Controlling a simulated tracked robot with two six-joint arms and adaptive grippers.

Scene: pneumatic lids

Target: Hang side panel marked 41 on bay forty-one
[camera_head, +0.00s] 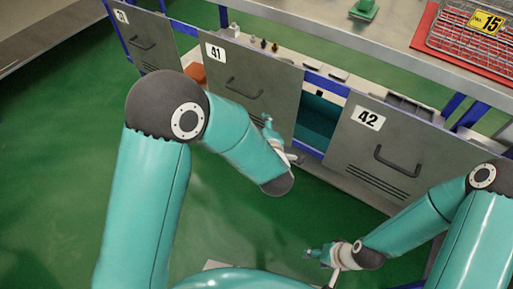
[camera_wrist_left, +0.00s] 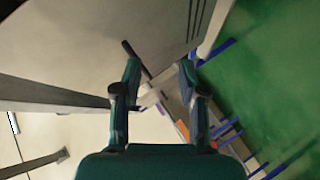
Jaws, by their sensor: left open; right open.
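The grey side panel marked 41 (camera_head: 275,82) stands upright at the front of the bench in the head view, with a dark handle and a white number label. Its lower left part is hidden behind my left arm. My left gripper (camera_head: 281,140) is open, low in front of the panel's right part. In the left wrist view, the open fingers (camera_wrist_left: 160,68) are close to a grey panel (camera_wrist_left: 80,45) and its dark handle bar, not closed on it. I cannot tell whether panel 41 is seated on its bay. My right gripper (camera_head: 326,255) is open and empty over the floor.
Panel 42 (camera_head: 350,145) is to the right, with a teal bay opening (camera_head: 318,118) between it and panel 41. Another grey panel (camera_head: 148,42) is at the left. A wire basket marked 15 (camera_head: 465,35) is on the bench top. Green floor (camera_head: 50,150) is clear at left.

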